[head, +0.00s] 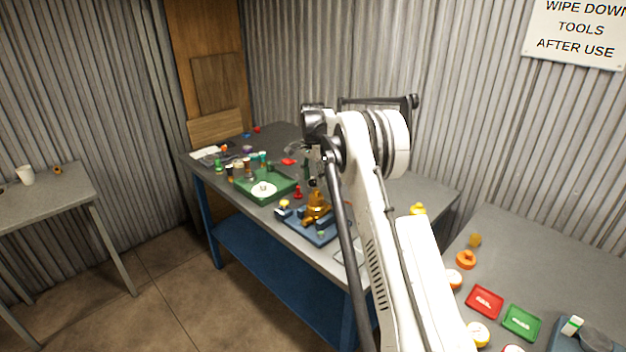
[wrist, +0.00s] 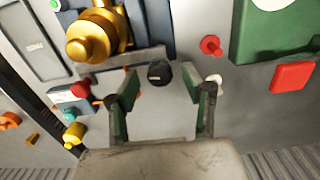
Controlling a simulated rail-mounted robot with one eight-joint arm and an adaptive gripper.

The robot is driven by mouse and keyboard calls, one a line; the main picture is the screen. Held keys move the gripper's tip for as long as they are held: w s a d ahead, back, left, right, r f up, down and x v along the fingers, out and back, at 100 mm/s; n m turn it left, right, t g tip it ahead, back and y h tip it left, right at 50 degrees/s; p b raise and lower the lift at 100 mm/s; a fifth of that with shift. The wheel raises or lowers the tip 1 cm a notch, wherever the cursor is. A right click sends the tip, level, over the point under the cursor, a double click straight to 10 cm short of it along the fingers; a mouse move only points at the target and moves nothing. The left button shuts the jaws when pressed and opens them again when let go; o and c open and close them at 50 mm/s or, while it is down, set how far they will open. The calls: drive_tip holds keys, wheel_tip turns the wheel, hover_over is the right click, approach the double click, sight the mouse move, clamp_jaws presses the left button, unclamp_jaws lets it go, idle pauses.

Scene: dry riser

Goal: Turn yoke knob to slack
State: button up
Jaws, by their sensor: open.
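A round black knob (wrist: 159,72) with a small pale mark on top shows in the wrist view, in the gap between my fingertips. It may be the yoke knob; no readable label confirms this. My gripper (wrist: 160,80) is open, with a green-padded finger on each side of the knob and no visible contact. In the head view my gripper (head: 316,170) hangs over the grey workbench (head: 395,190), partly hidden by my arm. A brass valve-like fitting (wrist: 92,38) sits on a dark blue base at upper left in the wrist view; it also shows in the head view (head: 318,206).
A red knob (wrist: 210,45), a red block (wrist: 292,76) and a green tray (wrist: 275,35) lie to the right in the wrist view. Several small coloured parts crowd the left. The head view shows red (head: 485,302) and green (head: 521,322) trays on the right bench.

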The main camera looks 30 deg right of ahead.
drive_tip(key=shift+f, duration=0.35)
drive_tip(key=shift+c, duration=0.3)
clamp_jaws()
